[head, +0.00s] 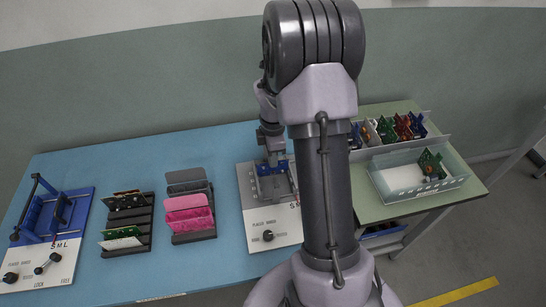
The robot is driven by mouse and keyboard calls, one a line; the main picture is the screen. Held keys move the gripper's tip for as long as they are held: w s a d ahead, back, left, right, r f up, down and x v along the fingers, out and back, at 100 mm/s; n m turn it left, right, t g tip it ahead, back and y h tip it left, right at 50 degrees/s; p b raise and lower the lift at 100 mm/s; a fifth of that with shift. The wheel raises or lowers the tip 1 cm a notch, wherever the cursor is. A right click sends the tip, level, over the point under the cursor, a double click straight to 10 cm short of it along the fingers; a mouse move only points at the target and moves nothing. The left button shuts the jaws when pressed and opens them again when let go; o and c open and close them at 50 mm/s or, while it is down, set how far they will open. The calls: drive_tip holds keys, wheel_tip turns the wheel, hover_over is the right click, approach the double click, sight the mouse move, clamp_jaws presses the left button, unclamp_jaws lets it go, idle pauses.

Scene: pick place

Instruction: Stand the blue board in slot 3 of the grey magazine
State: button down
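My gripper (272,157) points down over the back of a white station with a grey bed (263,217). Blue parts (267,184) show right under the fingers; whether they belong to the station or are a board, I cannot tell. The fingers are too small to read as open or shut. Two dark slotted racks stand to the left. Which is the grey magazine is unclear, and no slot numbers are readable. A blue board (418,126) stands at the right end of the back row.
A blue fixture with a white panel and levers (45,262) stands at far left. A clear-walled tray (400,178) with a green board is on the green table (390,209). My arm hides the middle right. The blue table (105,165) is clear behind the racks.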

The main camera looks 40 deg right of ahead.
drive_tip(key=shift+f, duration=0.1)
drive_tip(key=c, duration=1.6)
unclamp_jaws()
drive_tip(key=shift+c, duration=1)
wheel_tip(320, 180, up, 8)
drive_tip(key=p, duration=0.7)
